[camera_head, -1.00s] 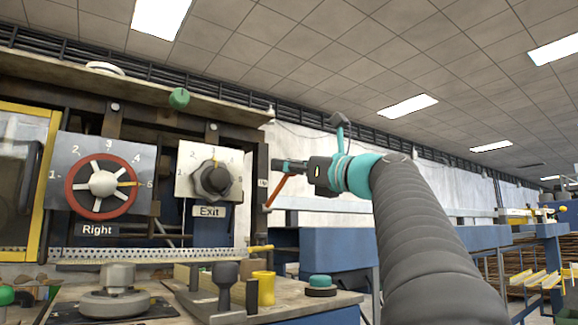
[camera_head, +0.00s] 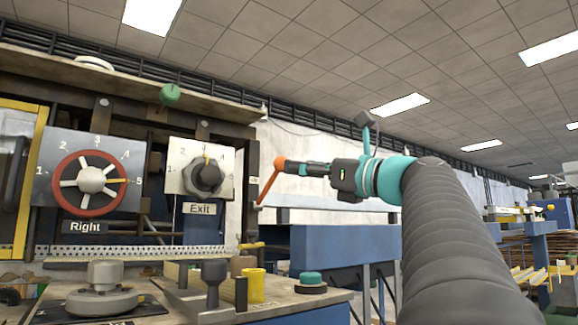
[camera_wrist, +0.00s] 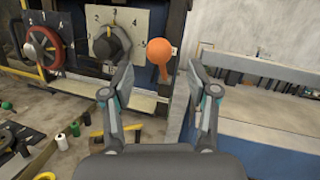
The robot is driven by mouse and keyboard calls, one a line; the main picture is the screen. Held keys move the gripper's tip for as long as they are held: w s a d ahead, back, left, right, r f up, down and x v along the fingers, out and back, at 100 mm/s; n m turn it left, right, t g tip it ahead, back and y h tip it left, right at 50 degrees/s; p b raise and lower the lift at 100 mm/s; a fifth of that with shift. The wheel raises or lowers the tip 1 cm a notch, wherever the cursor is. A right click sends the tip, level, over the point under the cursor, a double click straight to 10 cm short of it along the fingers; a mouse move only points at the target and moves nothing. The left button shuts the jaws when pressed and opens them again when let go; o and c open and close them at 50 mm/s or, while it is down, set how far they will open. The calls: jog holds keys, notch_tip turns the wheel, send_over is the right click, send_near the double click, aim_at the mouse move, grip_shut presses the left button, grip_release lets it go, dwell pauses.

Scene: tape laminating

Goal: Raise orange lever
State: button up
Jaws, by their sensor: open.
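The orange lever (camera_head: 268,183) sticks up on the right side of the machine, beside the Exit dial, tilted with its round knob at the upper right. In the wrist view its knob (camera_wrist: 159,51) shows ahead, between the lines of the fingers and nearer the left one. My gripper (camera_head: 284,167) reaches in from the right with its tips close to the knob in the head view. In the wrist view my gripper (camera_wrist: 157,90) has its two fingers wide apart with nothing between them. Whether a finger touches the knob cannot be told.
The Exit dial (camera_head: 208,178) and the red Right wheel (camera_head: 92,180) are left of the lever. A bench (camera_head: 190,300) below holds a yellow cup (camera_head: 257,285) and a green-topped button (camera_head: 311,280). A blue machine body (camera_head: 325,250) stands at the right below my gripper.

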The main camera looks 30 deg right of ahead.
jog(key=shift+v, duration=2.7)
jog(key=shift+f, duration=0.1)
